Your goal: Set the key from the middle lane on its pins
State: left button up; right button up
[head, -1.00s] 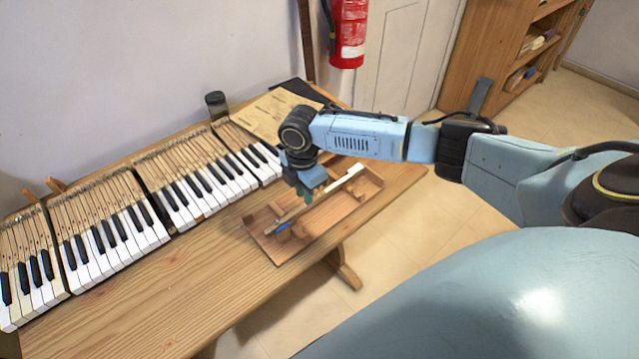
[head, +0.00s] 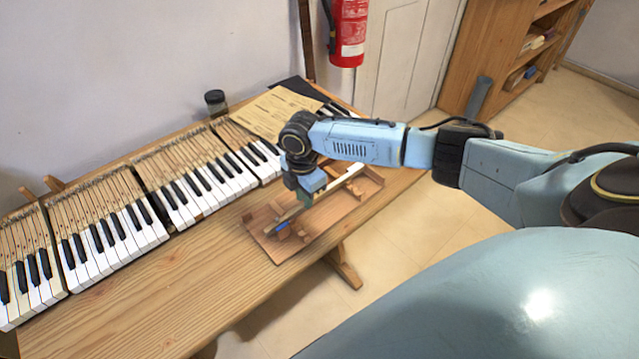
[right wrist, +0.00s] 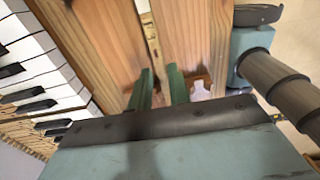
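A wooden rack (head: 268,243) with lanes lies near the front right of the bench. A long wooden key with a white end (head: 352,171) lies slantwise along it; a blue patch shows near its other end. My right gripper (head: 304,200) points down over the rack, close above the key. In the right wrist view its two green fingers (right wrist: 162,88) stand apart, with a narrow pale strip between them, between two wooden pieces. I cannot tell if the fingers touch the key. My left gripper is not in view.
Several keyboard sections (head: 105,240) with white and black keys stand along the bench (head: 190,290). A paper sheet (head: 270,110) lies behind my right arm, and a dark jar (head: 216,103) stands at the back edge. The bench's front left is clear.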

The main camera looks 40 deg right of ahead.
jog(key=shift+f, duration=0.7)
grip_shut()
